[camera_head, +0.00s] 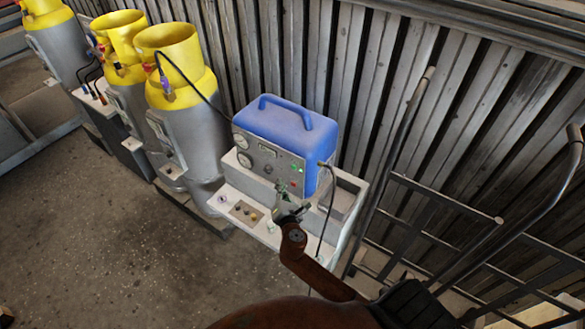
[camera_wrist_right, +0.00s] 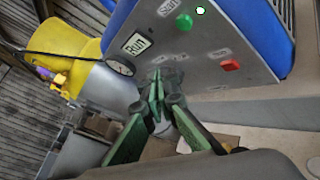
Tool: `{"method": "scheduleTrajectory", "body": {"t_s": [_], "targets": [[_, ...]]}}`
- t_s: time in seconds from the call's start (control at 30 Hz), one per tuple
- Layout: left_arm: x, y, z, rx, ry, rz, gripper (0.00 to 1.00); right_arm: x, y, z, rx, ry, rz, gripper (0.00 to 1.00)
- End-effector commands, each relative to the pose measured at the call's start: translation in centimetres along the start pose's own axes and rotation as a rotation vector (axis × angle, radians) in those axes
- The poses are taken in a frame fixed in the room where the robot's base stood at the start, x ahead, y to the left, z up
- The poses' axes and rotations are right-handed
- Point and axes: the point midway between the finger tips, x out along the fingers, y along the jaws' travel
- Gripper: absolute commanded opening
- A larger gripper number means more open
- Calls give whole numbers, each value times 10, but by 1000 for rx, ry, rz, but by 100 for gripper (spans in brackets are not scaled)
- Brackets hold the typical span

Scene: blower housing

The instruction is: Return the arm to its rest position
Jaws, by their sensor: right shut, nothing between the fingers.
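My right gripper (camera_head: 289,198) is at the front of a blue-cased machine in the head view, near the lower edge of its control panel. In the right wrist view its green fingers (camera_wrist_right: 157,98) come together at the tips, shut and empty, in front of the grey panel (camera_wrist_right: 220,60). The panel carries a green button (camera_wrist_right: 184,22), a red button (camera_wrist_right: 230,65) and a small display reading "Run" (camera_wrist_right: 137,43). I cannot tell whether the fingertips touch the panel. My right arm (camera_head: 305,262) reaches up from the bottom of the head view. My left gripper is not in view.
The blue machine (camera_head: 275,125) sits on a light grey stand (camera_head: 345,205). Yellow-topped grey cylinders (camera_head: 180,110) stand to its left. A metal hand-truck frame (camera_head: 400,150) is close on the right. Corrugated wall (camera_head: 350,60) stands behind. Open floor (camera_head: 90,240) lies at the lower left.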

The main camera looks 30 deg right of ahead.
Motion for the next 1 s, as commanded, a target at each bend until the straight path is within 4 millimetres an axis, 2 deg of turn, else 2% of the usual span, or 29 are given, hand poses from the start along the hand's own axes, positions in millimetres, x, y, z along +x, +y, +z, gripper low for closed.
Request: {"method": "scheduleTrajectory", "body": {"t_s": [0.77, 0.87, 0.97, 1.0], "targets": [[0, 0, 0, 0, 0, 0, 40, 0, -1, 0, 6, 1, -3, 0], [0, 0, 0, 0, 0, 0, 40, -7, -15, 2, 89, 7, -43, 0], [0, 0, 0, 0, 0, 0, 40, -26, -53, 6, 316, 21, -156, 0], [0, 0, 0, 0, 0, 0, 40, -38, -74, 7, 445, 26, -223, 0]]}}
